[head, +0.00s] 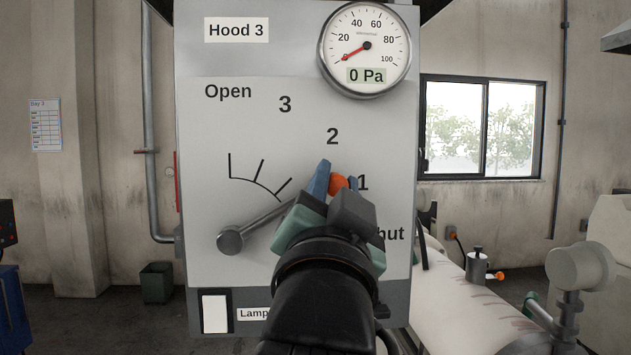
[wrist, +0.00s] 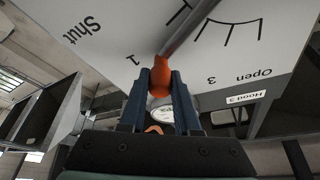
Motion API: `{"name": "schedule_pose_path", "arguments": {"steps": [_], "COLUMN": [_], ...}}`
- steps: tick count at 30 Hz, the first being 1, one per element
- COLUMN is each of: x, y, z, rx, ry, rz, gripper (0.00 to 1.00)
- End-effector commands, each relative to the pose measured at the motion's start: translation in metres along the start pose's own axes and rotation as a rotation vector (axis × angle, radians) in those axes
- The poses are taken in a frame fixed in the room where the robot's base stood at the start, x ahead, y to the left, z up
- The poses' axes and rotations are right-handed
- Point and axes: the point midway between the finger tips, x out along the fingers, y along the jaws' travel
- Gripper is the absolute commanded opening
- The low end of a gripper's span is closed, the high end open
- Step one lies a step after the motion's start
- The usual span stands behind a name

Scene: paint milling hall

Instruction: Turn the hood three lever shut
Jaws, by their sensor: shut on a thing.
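The Hood 3 panel (head: 300,60) faces me in the head view. Its scale is marked Open, 3, 2, 1 and Shut. The grey lever (head: 262,220) runs up and right from a round hub at the lower left to an orange knob (head: 338,183). The knob appears close to the 1 mark. My gripper (head: 337,179) is shut on the knob, with one blue finger on each side. In the wrist view the orange knob (wrist: 160,75) sits between both fingers. My gripper hides part of the word Shut and the lever's outer end in the head view.
A round gauge (head: 365,48) at the panel's top right reads 0 Pa. A white lamp switch (head: 215,313) is at the lower left. A pale vessel with fittings (head: 455,300) stands to the right. A green bin (head: 157,283) is on the floor at left.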

Motion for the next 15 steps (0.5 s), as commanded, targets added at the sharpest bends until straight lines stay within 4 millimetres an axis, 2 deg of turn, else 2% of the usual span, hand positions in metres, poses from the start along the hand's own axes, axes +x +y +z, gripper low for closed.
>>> {"name": "schedule_pose_path", "arguments": {"steps": [1, 9, 15], "x": [-0.003, -0.01, -0.015], "y": [0.007, 0.033, 0.045], "z": [0.01, 0.028, 0.04], "rx": [0.046, 0.265, 0.391], "ry": [-0.006, -0.005, -0.004], "rz": [0.015, 0.107, 0.159], "gripper": [0.0, 0.0, 0.0]}}
